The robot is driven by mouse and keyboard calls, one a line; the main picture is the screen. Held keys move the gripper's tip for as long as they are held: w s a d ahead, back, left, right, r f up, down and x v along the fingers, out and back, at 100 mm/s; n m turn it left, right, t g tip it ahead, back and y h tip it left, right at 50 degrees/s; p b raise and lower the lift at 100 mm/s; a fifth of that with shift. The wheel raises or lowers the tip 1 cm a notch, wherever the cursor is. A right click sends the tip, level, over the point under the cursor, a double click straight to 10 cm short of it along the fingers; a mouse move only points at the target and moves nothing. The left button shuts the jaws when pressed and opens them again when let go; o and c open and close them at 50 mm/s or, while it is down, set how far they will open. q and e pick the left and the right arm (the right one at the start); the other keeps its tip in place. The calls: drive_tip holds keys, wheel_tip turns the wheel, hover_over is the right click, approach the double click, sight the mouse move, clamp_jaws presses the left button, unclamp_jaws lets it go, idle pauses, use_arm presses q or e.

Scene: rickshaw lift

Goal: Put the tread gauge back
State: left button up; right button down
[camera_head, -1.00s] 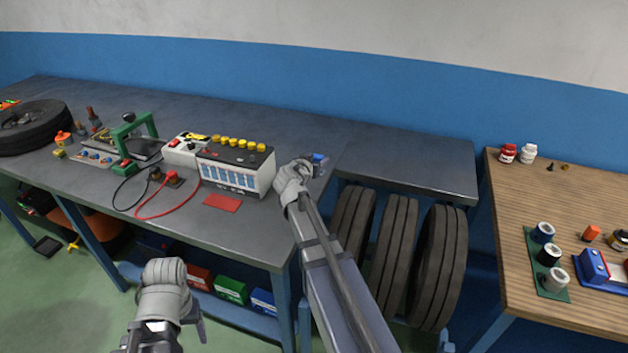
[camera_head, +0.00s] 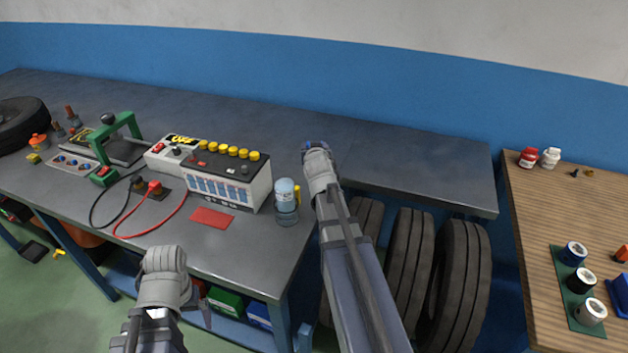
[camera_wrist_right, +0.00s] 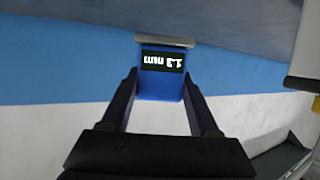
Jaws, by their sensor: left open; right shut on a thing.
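The tread gauge (camera_wrist_right: 161,77) is a small blue block with a dark display, and its "1.3 mm" reading is upside down in the right wrist view. My right gripper (camera_wrist_right: 160,92) is shut on it, with one dark finger on each side. In the head view my right gripper (camera_head: 318,160) is raised over the bench, right of the battery, and mostly hides the gauge (camera_head: 317,145). My left gripper (camera_head: 168,262) is open and empty in front of the bench. I cannot tell which spot on the bench is the gauge's own.
The battery (camera_head: 232,188), a red mat (camera_head: 211,218), a clear bottle (camera_head: 287,208) and a green-framed device (camera_head: 118,128) occupy the bench (camera_head: 230,245). The bench's back right is clear. Tyres (camera_head: 412,255) stand below, and a wooden table (camera_head: 530,235) is at right.

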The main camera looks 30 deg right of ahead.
drive_tip(key=shift+f+b, duration=4.85)
drive_tip(key=shift+f, duration=0.15)
drive_tip(key=shift+f, duration=0.2)
drive_tip(key=shift+c, duration=2.1)
unclamp_jaws()
drive_tip(key=shift+r, duration=0.1)
